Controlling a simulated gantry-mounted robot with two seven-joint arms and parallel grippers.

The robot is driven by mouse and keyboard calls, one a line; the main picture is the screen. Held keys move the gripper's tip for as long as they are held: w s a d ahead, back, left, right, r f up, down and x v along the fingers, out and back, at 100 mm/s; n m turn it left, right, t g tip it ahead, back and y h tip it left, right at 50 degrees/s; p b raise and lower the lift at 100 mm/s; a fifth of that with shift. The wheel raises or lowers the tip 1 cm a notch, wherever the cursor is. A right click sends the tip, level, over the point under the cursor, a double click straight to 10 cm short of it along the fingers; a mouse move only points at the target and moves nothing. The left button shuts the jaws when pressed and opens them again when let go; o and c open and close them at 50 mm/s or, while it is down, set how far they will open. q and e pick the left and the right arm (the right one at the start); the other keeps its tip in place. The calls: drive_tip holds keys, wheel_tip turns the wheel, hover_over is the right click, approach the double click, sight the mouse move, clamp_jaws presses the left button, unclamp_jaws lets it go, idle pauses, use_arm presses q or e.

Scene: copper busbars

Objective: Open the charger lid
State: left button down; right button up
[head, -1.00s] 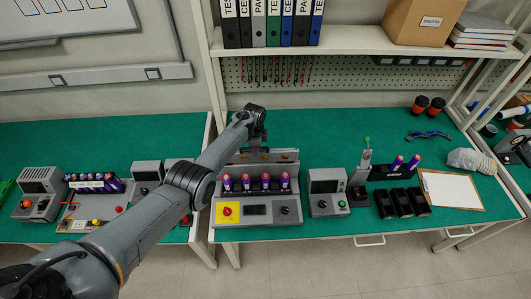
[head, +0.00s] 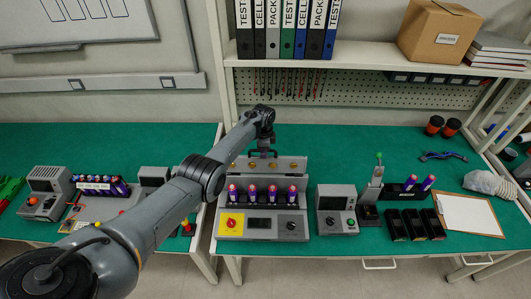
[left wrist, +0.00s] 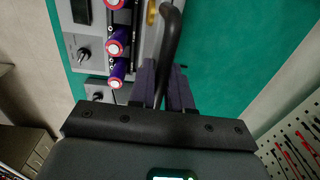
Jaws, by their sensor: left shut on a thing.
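The charger (head: 262,222) is a grey box at the front of the bench, with a yellow switch plate, a small display and a knob. Several purple cells (head: 271,192) stand in its row; they also show in the left wrist view (left wrist: 116,44). Its grey lid (head: 266,168) stands raised behind the cells, with round copper contacts on the face toward me. My left gripper (head: 264,142) is at the lid's top edge. In the left wrist view its fingers (left wrist: 166,82) are shut on the dark lid handle (left wrist: 170,35). My right gripper is not in view.
A small grey tester (head: 337,209) stands just right of the charger. Beyond it are a rack with purple cells (head: 407,190), black bins (head: 415,224) and a clipboard (head: 467,214). A shelf with binders (head: 288,30) overhangs the back. Green bench behind the tester is clear.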

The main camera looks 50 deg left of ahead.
use_arm(q)
drive_tip(key=c, duration=1.3)
unclamp_jaws()
drive_tip(key=shift+o, duration=0.2)
drive_tip(key=shift+r, duration=0.15)
drive_tip(key=shift+r, duration=0.25)
drive_tip(key=r+p, duration=0.1)
drive_tip(key=r, duration=0.3)
drive_tip(key=r+p, duration=0.1)
drive_tip(key=r, duration=0.3)
drive_tip(key=shift+s+d+r, duration=0.1)
drive_tip(key=shift+d+r, duration=0.1)
drive_tip(key=shift+r, duration=0.85)
